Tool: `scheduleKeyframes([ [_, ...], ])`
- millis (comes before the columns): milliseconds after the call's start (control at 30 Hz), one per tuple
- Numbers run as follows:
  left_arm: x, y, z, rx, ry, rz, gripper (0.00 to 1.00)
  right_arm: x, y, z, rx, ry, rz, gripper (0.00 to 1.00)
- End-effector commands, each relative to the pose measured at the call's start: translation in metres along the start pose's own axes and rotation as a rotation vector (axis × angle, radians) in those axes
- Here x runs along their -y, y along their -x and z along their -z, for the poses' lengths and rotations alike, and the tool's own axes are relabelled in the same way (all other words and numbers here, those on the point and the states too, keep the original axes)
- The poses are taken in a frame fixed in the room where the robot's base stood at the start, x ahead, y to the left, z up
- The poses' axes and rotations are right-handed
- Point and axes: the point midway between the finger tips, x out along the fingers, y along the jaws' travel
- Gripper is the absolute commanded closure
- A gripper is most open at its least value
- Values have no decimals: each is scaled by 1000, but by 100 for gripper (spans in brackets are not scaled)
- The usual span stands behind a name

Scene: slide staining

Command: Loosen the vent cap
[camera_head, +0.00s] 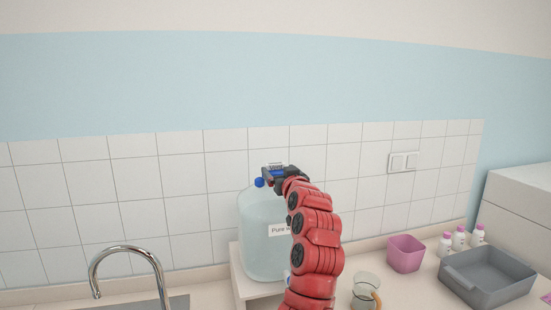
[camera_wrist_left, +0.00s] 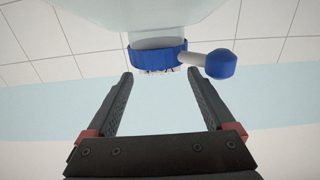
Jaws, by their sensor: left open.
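A large clear bottle (camera_head: 262,240) with a "Pure w…" label stands on a low white stand. A wide blue cap (camera_wrist_left: 157,57) sits on its neck, and a short side stub beside it ends in a small rounded blue cap (camera_wrist_left: 220,63), which also shows in the head view (camera_head: 260,182). I cannot tell which of these is the vent cap. My left gripper (camera_wrist_left: 161,76) is open and empty; its fingertips are at the wide cap's top end, one towards each side. In the head view the gripper (camera_head: 274,173) is over the bottle's top and partly hides it.
The white stand (camera_head: 238,275) is beside a sink tap (camera_head: 126,250) on the left. A glass jug (camera_head: 364,292), a pink bin (camera_head: 405,253), several small white bottles (camera_head: 460,238) and a grey tray (camera_head: 488,288) are on the right. A tiled wall is close behind.

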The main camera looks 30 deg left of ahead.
Motion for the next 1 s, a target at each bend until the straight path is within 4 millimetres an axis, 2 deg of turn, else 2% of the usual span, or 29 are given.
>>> scheduleKeyframes([
  [33, 1, -10, 5, 1, -5, 4, 12, 0, -9, 2, 0, 0, 0, 50],
  [100, 1, -23, 3, 4, -6, 4, 12, -1, -14, 2, 0, 0, 0, 50],
  [300, 0, -45, 1, 1, -4, 1, 12, -1, -21, 4, 0, 0, 0, 50],
  [700, 0, -52, -1, 0, 0, 0, 12, -1, -22, 4, 0, 0, 0, 50],
  [767, 0, -52, -1, 0, 0, 0, 20, -1, -22, 4, 0, 0, 0, 50],
  [1000, 0, -51, -1, 0, 0, 0, 63, -1, -22, 4, 0, 0, 0, 50],
])
